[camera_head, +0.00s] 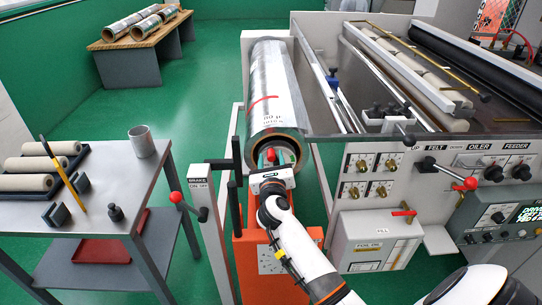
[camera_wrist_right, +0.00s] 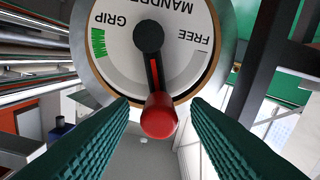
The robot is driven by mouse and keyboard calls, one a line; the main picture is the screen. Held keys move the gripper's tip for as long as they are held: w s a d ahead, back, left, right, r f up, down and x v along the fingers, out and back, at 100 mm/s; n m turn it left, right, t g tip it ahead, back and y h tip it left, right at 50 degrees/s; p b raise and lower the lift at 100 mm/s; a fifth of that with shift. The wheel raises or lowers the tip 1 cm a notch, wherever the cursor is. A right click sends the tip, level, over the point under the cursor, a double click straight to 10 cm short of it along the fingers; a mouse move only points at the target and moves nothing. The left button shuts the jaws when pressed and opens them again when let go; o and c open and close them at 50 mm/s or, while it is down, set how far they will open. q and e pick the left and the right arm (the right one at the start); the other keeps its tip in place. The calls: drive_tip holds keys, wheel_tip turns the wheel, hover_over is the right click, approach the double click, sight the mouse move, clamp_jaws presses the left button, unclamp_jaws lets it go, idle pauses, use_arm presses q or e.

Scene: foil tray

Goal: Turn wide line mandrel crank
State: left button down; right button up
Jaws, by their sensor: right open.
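The mandrel crank (camera_wrist_right: 152,65) is a dark arm with a red knob (camera_wrist_right: 158,116), set on a white round dial (camera_wrist_right: 122,48) at the end of the foil roll (camera_head: 270,92). The dial reads GRIP beside a green band at left and FREE at right. The crank points down between these marks in the right wrist view. My right gripper (camera_head: 268,178) is open in front of the dial. Its green fingers (camera_wrist_right: 160,128) stand on either side of the knob, with gaps visible. In the head view the red knob (camera_head: 270,154) shows just beyond the gripper. My left gripper is not in view.
A brake lever with a red knob (camera_head: 176,197) stands left of the roll. A grey table (camera_head: 105,175) with rollers and a metal cup (camera_head: 142,141) is at left. The machine panel (camera_head: 430,160), with another red-tipped lever (camera_head: 470,183), is at right.

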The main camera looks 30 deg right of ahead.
drive_tip(key=shift+w+d, duration=0.4)
drive_tip(key=shift+w, duration=0.2)
clamp_jaws()
drive_tip(key=shift+a+n+p, duration=0.1)
drive_tip(key=shift+n+p, duration=0.2)
